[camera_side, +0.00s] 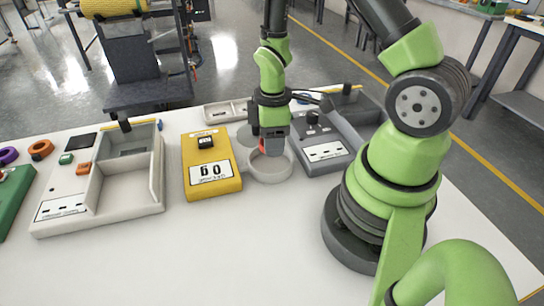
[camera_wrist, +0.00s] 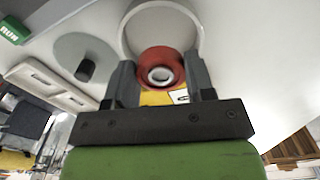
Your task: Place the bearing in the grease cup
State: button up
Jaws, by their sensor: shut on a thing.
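The bearing (camera_wrist: 161,68) is a red ring with a pale metal centre, seen between the two dark fingers of my gripper (camera_wrist: 158,78) in the wrist view. My gripper (camera_side: 268,148) is shut on it; in the side view a small part of the red bearing (camera_side: 266,146) shows at the fingers. The grease cup (camera_side: 287,168) is a round, light grey open cup on the white table, directly below and around the gripper tip in the side view. Its rim (camera_wrist: 198,22) also shows behind the bearing in the wrist view. Whether the bearing touches the cup cannot be told.
A yellow box with a display (camera_side: 211,182) stands left of the cup, and a grey station (camera_side: 326,153) stands close on its right. A round grey lid (camera_wrist: 84,55) with a dark knob lies beside the cup. A compartment tray (camera_side: 128,184) is farther left. The front table is clear.

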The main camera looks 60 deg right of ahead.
aim_at(272, 165)
jog(key=shift+f, duration=2.5)
jog(key=shift+f, duration=0.15)
jog(key=o, duration=0.7)
notch_tip(272, 165, up, 12)
jog(key=shift+r, duration=0.2)
jog(key=shift+s+a+r+m+t+y, duration=0.35)
jog(key=shift+s+a+r+m+t, duration=1.1)
jog(key=shift+r, duration=1.55)
jog(key=shift+s+a+r+m+t+y, duration=0.3)
jog(key=shift+s+a+r+m+t, duration=0.65)
jog(key=shift+s+a+r+m, duration=1.5)
jog(key=shift+s+a+r+m+t+y, duration=0.5)
jog(key=shift+r+m+t, duration=0.85)
jog(key=shift+r, duration=2.25)
